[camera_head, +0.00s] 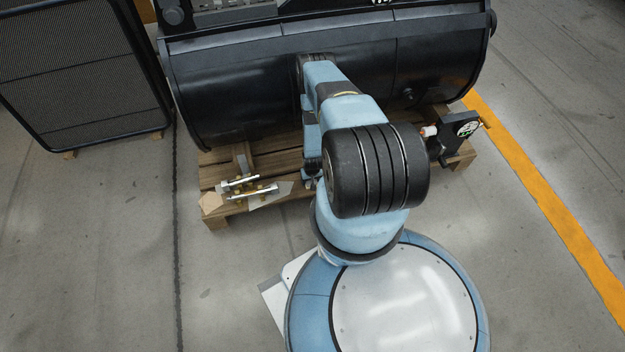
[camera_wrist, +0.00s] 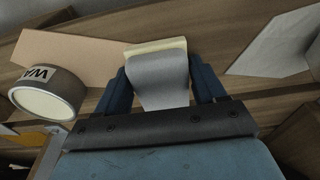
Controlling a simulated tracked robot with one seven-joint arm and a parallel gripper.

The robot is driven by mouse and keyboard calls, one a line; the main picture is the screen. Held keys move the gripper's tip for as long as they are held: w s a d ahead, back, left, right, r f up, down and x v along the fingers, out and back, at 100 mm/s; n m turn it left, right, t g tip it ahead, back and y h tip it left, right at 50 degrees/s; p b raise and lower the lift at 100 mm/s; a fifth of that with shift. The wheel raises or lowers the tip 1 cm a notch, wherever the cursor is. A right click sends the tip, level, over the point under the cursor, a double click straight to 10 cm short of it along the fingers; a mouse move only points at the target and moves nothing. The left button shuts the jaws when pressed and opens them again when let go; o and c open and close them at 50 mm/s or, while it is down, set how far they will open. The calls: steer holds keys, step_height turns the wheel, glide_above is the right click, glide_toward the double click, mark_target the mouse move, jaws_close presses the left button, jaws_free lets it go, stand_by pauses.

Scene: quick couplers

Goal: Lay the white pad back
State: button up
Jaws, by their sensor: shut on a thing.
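The white pad (camera_wrist: 160,82) shows in the wrist view as a pale grey-white, curved piece with a cream-yellow far edge. My gripper (camera_wrist: 160,78) is shut on it, with one dark blue finger on each side. Wooden slats lie beyond the pad; I cannot tell whether it touches them. In the head view my own arm reaches over the pallet (camera_head: 285,165) and hides the pad and most of the gripper.
In the wrist view a tan sheet (camera_wrist: 70,50) and a tape roll (camera_wrist: 46,98) lie left, a pale sheet (camera_wrist: 275,45) right. In the head view brass-ended couplers (camera_head: 250,187) lie on the pallet's left, a gauge block (camera_head: 458,138) stands right, and a large black tank (camera_head: 240,85) stands behind.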

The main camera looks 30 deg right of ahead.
steer(key=shift+a+f, duration=0.1)
steer(key=shift+f, duration=0.25)
steer(key=shift+s, duration=0.1)
steer(key=o, duration=1)
steer(key=shift+r, duration=0.15)
steer(key=shift+o, duration=0.2)
steer(key=shift+r, duration=0.25)
steer(key=r, duration=0.4)
steer(key=s+r, duration=0.1)
steer(key=r, duration=0.6)
steer(key=shift+s+a+r, duration=0.15)
steer(key=shift+s+r, duration=0.1)
steer(key=shift+r, duration=0.15)
steer(key=shift+r, duration=0.1)
